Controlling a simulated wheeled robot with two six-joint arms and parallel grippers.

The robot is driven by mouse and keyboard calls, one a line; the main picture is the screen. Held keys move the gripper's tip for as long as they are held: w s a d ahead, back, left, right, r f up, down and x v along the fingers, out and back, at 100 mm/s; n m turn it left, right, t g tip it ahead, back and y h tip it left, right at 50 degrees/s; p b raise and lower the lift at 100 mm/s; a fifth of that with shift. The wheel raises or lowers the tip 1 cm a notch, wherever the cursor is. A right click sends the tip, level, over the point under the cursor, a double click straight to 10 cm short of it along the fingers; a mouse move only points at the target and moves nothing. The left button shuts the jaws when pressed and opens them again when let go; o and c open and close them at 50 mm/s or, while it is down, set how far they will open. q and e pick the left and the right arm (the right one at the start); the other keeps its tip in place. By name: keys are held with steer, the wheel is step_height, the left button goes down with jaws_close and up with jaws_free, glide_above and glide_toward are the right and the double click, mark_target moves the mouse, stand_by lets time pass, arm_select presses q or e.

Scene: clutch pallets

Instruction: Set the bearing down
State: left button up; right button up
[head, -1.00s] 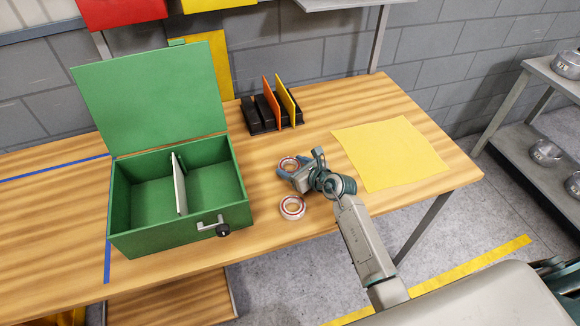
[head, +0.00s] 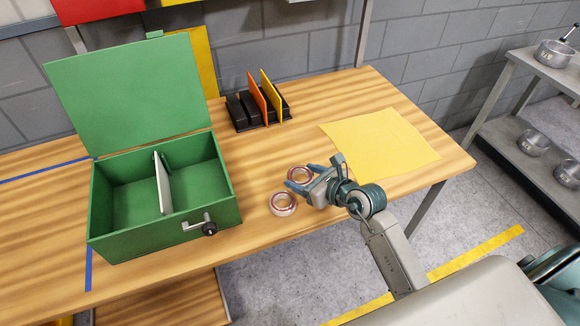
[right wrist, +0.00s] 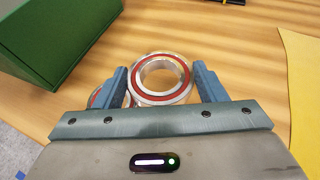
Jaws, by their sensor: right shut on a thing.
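Two silver bearings with red rings are in the head view. My right gripper (head: 298,180) is shut on the farther bearing (head: 300,173), over the table between the green box and the yellow sheet. In the right wrist view this bearing (right wrist: 160,92) lies between the two blue fingers, its ring face showing. I cannot tell whether it touches the table. The other bearing (head: 283,204) lies flat on the wood, nearer the front edge; the left finger partly hides it (right wrist: 95,97) in the right wrist view. My left gripper is not in view.
An open green box (head: 165,222) with a divider and front latch stands left on the wooden table (head: 255,245). A black rack (head: 243,117) holding orange and yellow plates stands behind. A flat yellow sheet (head: 380,143) lies right. A shelf with metal pots (head: 535,143) stands beyond.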

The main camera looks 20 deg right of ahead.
steer(key=s, duration=0.2)
steer(key=s+d, duration=0.1)
steer(key=s, duration=0.1)
steer(key=shift+r+b, duration=0.25)
steer(key=shift+b, duration=0.1)
step_height(320, 180, up, 8)
steer(key=a+n+y, duration=0.1)
steer(key=a, duration=0.2)
steer(key=shift+r+g, duration=0.2)
steer(key=shift+g, duration=0.1)
